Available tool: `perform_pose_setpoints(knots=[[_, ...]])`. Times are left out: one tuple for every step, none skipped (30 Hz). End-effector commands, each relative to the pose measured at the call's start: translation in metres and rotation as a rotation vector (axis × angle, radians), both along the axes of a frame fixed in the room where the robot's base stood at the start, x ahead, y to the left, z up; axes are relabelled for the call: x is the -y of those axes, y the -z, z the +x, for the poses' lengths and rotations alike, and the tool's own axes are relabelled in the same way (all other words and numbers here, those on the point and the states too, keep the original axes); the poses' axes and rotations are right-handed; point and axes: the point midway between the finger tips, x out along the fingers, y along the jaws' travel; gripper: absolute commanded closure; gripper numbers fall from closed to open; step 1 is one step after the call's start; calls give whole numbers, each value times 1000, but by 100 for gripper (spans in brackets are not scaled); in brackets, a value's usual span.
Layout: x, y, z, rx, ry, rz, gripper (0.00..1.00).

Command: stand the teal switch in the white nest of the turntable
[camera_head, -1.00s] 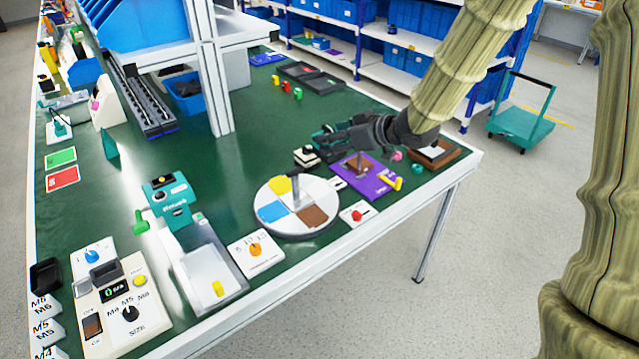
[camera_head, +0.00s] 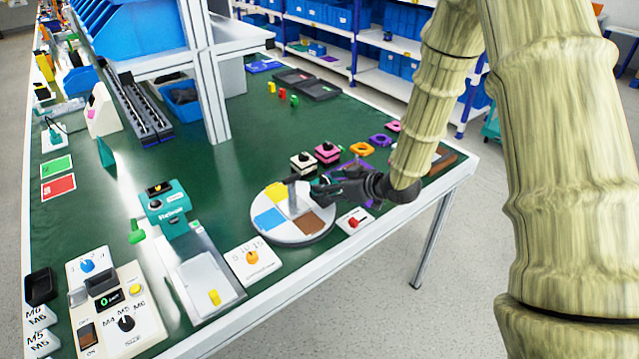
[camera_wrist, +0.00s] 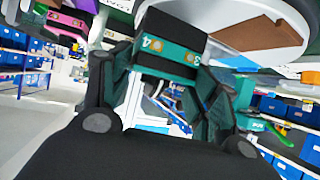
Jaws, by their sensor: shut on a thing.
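My gripper (camera_head: 322,188) is at the right edge of the round turntable (camera_head: 283,238), beside its white quadrant (camera_head: 297,202). It is shut on the teal switch (camera_wrist: 168,52), which also shows between the fingers in the wrist view. The switch has dark upper parts and the digits 4 and 3 on its teal face. In the head view the gripper mostly hides it. In the wrist view the turntable (camera_wrist: 290,50) lies beyond the switch at upper right, with its brown quadrant (camera_wrist: 240,30) showing. I cannot tell whether the switch touches the turntable.
A grey post stands near the turntable's middle. Yellow, blue and brown quadrants adjoin the white one. A white-and-black block (camera_head: 304,163) and a pink-and-black block (camera_head: 327,152) stand behind the gripper. A plate with a red knob (camera_head: 354,221) lies at right, near the table edge.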

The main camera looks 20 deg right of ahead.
Motion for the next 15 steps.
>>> perform_pose_setpoints(knots=[[-1, -1, 2, 1, 0, 0, 88], [-2, -1, 3, 2, -2, -1, 88], [-4, -1, 6, 2, -2, -1, 88], [-6, -1, 9, 2, -2, -1, 88], [-8, -1, 12, 2, -4, -2, 88], [-11, -1, 16, 1, -3, -1, 88], [-13, -2, 20, 1, -3, -1, 88], [-15, -2, 24, 2, -2, -1, 88], [-19, -2, 30, 1, -2, -2, 88], [-22, -2, 34, 1, -3, -1, 88], [-23, 1, 35, -2, -2, -1, 88], [-22, 6, 34, -2, -2, 0, 88], [-22, 8, 34, -1, -1, 0, 88], [-22, 9, 34, -1, -1, 0, 88], [-22, 11, 34, 0, -1, 0, 88]])
